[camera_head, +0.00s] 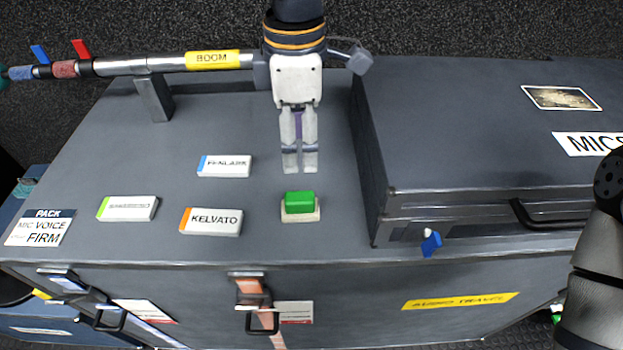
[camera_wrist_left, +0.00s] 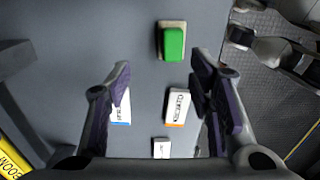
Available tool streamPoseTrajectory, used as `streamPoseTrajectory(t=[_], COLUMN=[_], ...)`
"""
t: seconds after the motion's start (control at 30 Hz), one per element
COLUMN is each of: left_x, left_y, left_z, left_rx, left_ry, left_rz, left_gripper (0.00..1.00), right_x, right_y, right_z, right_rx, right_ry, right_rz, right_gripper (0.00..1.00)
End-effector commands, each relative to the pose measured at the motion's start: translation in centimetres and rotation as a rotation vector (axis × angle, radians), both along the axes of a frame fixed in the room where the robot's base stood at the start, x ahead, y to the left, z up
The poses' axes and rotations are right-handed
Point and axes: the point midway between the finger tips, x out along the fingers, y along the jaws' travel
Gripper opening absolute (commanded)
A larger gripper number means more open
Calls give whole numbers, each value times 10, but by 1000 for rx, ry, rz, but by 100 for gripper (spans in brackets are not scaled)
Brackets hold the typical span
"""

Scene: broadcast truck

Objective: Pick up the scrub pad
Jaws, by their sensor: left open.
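The scrub pad appears to be the bright green block on a pale beige base (camera_head: 299,206), lying on the grey case top near its front edge. It also shows in the left wrist view (camera_wrist_left: 173,43), beyond the fingertips. My left gripper (camera_head: 299,166) is just behind the pad in the head view, fingers pointing toward it. In the left wrist view my left gripper (camera_wrist_left: 162,68) has its two fingers spread wide with nothing between them at the tips. The pad is apart from the fingers. My right gripper is not in view.
Small white boxes with blue (camera_head: 224,166), orange (camera_head: 211,222) and green (camera_head: 128,208) ends lie left of the pad. A dark raised case (camera_head: 450,215) stands to its right, with a blue tab (camera_head: 431,243). A boom pole (camera_head: 170,64) runs along the back left.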

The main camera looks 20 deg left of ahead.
Motion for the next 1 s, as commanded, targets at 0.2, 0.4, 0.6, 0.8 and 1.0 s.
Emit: streamPoseTrajectory(t=[0.2,0.4,0.6,0.8,1.0], left_x=[-3,-7,-10,-9,-9], left_y=[1,-1,-2,-2,-2], left_z=[-52,-79,-112,-113,-113], left_rx=[4,5,4,3,3], left_ry=[12,9,6,2,2], left_rz=[-2,-4,-2,-2,-2], left_gripper=[48,48,48,48,12], right_x=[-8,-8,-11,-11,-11], right_y=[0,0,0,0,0], right_z=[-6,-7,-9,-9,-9], right_rx=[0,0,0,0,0], right_ry=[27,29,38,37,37], right_rz=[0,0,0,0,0], right_gripper=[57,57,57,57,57])
